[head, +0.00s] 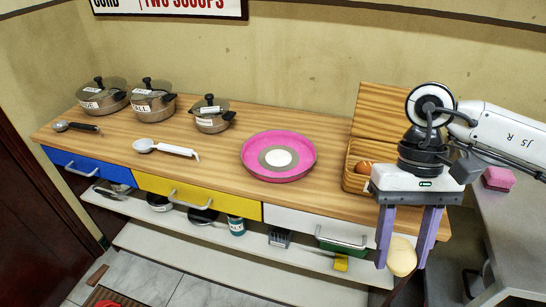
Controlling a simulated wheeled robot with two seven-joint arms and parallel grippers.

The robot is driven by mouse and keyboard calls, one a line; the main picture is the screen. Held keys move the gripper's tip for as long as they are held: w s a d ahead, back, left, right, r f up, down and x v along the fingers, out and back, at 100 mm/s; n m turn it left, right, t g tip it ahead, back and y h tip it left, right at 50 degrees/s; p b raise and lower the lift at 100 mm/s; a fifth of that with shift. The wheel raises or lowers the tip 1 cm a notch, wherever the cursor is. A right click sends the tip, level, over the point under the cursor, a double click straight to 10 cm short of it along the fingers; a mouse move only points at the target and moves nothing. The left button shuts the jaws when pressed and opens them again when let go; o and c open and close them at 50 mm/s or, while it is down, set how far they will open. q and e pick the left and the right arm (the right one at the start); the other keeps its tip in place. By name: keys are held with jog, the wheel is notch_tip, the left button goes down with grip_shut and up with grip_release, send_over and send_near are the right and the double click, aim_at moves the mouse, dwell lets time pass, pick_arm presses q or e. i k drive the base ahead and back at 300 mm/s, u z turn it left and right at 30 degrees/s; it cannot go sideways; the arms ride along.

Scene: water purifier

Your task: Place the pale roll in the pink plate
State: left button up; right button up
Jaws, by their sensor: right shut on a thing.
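The pink plate (251,167) is round, with a grey ring and a white centre, and sits on the wooden counter. My right gripper (402,258) points down in front of the counter's right end, with purple fingers. It is shut on the pale roll (402,257), which shows between the fingertips, lower in the picture than the counter top and to the right of the plate. My left gripper is not in view.
A wooden box (378,112) with a raised lid and a brown item (364,168) stands right of the plate. Lidded pots (102,101) and two scoops (165,149) are on the counter's left. A pink block (498,178) lies on the grey table (505,220). The counter around the plate is clear.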

aim_at(284, 172)
jog(key=u, duration=0.5)
jog(key=k, duration=0.55)
jog(key=u, duration=0.8)
jog(key=i, duration=0.75)
jog(key=z, duration=0.75)
jog(key=i, duration=0.45)
jog(key=z, duration=0.55)
